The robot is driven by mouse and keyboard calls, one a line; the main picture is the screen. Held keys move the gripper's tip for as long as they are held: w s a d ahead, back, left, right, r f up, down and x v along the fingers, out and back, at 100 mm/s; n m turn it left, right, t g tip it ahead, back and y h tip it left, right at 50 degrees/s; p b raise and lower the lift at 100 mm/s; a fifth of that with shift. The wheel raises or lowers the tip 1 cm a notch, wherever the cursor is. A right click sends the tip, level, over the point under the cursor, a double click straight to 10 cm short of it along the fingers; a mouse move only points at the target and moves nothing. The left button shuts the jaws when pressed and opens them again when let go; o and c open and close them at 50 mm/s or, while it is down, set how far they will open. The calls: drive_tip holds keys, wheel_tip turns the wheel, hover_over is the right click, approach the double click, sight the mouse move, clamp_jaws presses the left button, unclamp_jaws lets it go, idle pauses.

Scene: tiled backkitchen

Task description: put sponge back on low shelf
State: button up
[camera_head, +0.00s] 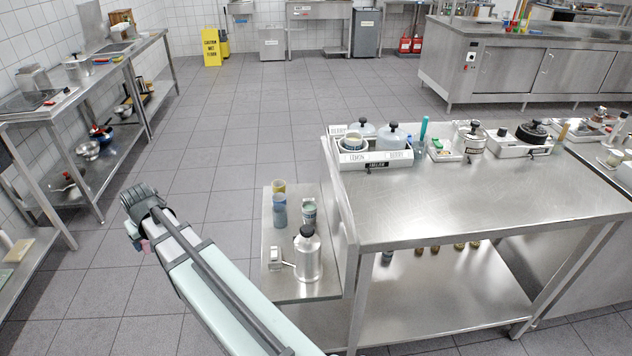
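My arm reaches from the bottom edge toward the left, and its end (146,222) hangs over the floor left of the small side shelf. The fingers are not clearly visible, so I cannot tell whether my gripper is open or shut. A small pink patch (146,246) shows just under the arm's end; I cannot tell whether it is a sponge or part of the arm. No sponge can be made out for certain. Low shelves show under the right steel table (440,295) and under the left steel table (103,172).
The tiled floor between the tables is clear.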

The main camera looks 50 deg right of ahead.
drive_tip(key=s+d+f+m+h, duration=0.1)
drive_tip(key=s+d+f+m, duration=0.2)
drive_tip(key=d, duration=1.5)
drive_tip(key=s+d+f+m+g+h, duration=0.1)
drive_tip(key=s+d+f+m, duration=0.15)
drive_tip(key=d, duration=1.55)
drive_tip(key=s+d+f+m+h, duration=0.1)
drive_tip(key=s+d+f+m, duration=0.2)
drive_tip(key=d, duration=1.5)
drive_tip(key=w+d+f, duration=0.1)
drive_tip(key=w+d, duration=0.5)
drive_tip(key=d, duration=0.4)
drive_tip(key=shift+n, duration=0.25)
drive_tip(key=shift+s+d+f, duration=0.1)
drive_tip(key=shift+s+f, duration=0.05)
drive_tip(key=shift+f, duration=2.2)
drive_tip(key=shift+s+f, duration=0.15)
drive_tip(key=shift+f, duration=2.2)
drive_tip(key=shift+f, duration=0.1)
drive_tip(key=o, duration=1)
drive_tip(key=shift+c, duration=0.2)
drive_tip(key=v, duration=1.2)
drive_tip(key=shift+w+r, duration=0.2)
